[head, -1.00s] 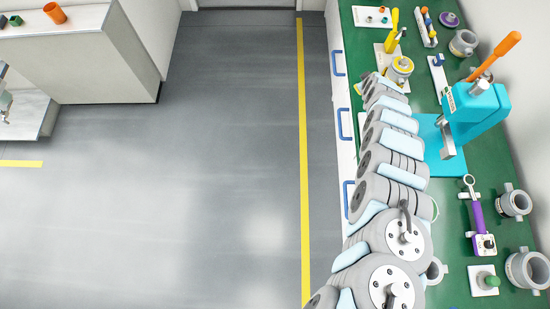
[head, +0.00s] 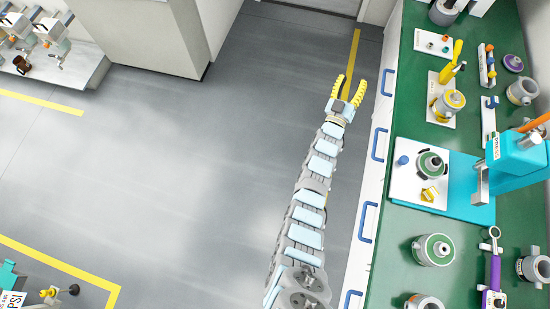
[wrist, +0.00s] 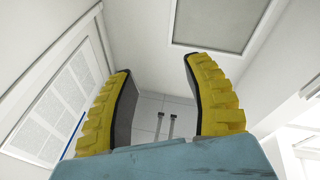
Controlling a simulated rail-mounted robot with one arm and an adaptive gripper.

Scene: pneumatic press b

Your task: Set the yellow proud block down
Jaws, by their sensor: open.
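A small yellow block (head: 430,194) sits on a white plate (head: 407,190) on the green bench, in front of the teal press (head: 520,155) in the head view. On the same plate are a grey round part with a green ring (head: 431,164) and a blue knob (head: 403,160). My gripper (head: 348,90) has its yellow fingers spread, with nothing between them, over the floor left of the bench and apart from the block. The wrist view shows the open fingers (wrist: 165,110) against walls and ceiling; the block is not in that view.
The bench (head: 392,250) also bears a yellow-ringed part (head: 450,102), a green-ringed part (head: 433,250) and a purple tool (head: 493,270). Blue handles (head: 369,221) line its front. The grey floor (head: 200,180) left of my arm is clear.

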